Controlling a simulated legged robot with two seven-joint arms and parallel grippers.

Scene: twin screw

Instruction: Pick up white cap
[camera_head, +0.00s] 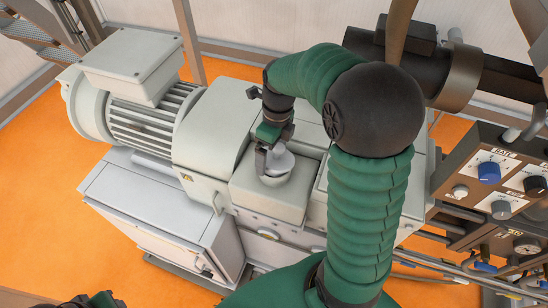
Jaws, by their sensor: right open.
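The white cap (276,167) sits on top of the light grey machine housing, over a round opening or collar. My right gripper (268,160) is right at the cap, with its arm reaching in from the lower right and bending over the machine. A dark finger stands at the cap's left side; the other finger is hard to make out. The jaws are open, and I cannot tell whether a finger touches the cap. Only a small dark and green part of my left arm shows at the bottom left edge; its gripper cannot be made out.
A grey motor with a finned body (150,115) stands left of the housing. A control panel with knobs (490,172) is at the right, and a dark pipe crosses the upper right. Orange floor (40,190) is clear at the left.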

